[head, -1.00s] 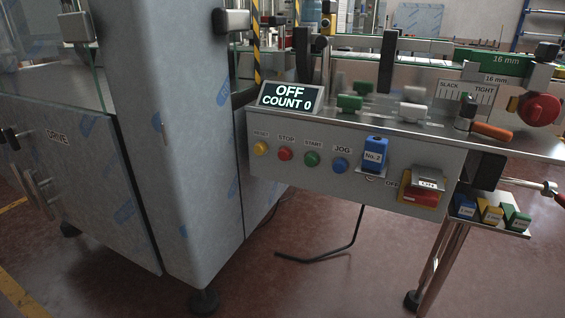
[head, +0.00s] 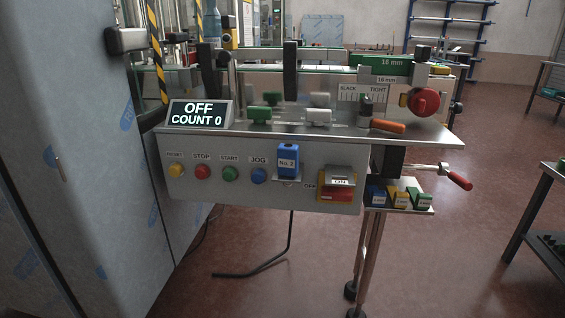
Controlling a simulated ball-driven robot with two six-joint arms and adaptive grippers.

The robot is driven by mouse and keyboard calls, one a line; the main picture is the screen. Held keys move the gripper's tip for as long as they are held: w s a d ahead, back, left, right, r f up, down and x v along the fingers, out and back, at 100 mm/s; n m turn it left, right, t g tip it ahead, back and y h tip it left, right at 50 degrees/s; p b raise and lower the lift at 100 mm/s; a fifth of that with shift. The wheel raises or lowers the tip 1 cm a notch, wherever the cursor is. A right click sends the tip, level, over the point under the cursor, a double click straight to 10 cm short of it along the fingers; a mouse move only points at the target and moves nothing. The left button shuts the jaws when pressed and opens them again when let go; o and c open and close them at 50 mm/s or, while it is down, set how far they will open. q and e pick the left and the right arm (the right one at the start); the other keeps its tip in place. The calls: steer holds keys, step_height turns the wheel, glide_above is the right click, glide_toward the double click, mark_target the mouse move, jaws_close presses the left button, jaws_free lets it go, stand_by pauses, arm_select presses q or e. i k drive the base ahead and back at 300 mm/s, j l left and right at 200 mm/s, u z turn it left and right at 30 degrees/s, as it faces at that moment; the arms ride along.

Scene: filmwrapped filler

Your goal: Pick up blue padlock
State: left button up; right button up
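In the head view a blue padlock-like block (head: 288,158) labelled "No. 2" sits at the front panel, on a small metal bracket right of the JOG button. A smaller blue block (head: 376,196) stands on a small shelf (head: 421,209) at the right, beside a yellow one (head: 398,198) and a green one (head: 418,199). These three look like padlocks too, but are too small to be certain. Neither of my grippers shows in the view.
The control panel (head: 200,196) carries several buttons and a red-yellow switch (head: 337,188). A display (head: 199,114) reads OFF, COUNT 0. A red-handled crank (head: 459,179) juts out right of the shelf. A grey cabinet (head: 75,130) fills the left. The floor (head: 470,260) at right is open.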

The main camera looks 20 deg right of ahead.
mark_target(288, 154)
steer(key=k+l, duration=0.1)
steer(key=k, duration=0.35)
steer(key=k+l, duration=0.1)
steer(key=k, duration=0.35)
steer(key=z, duration=0.05)
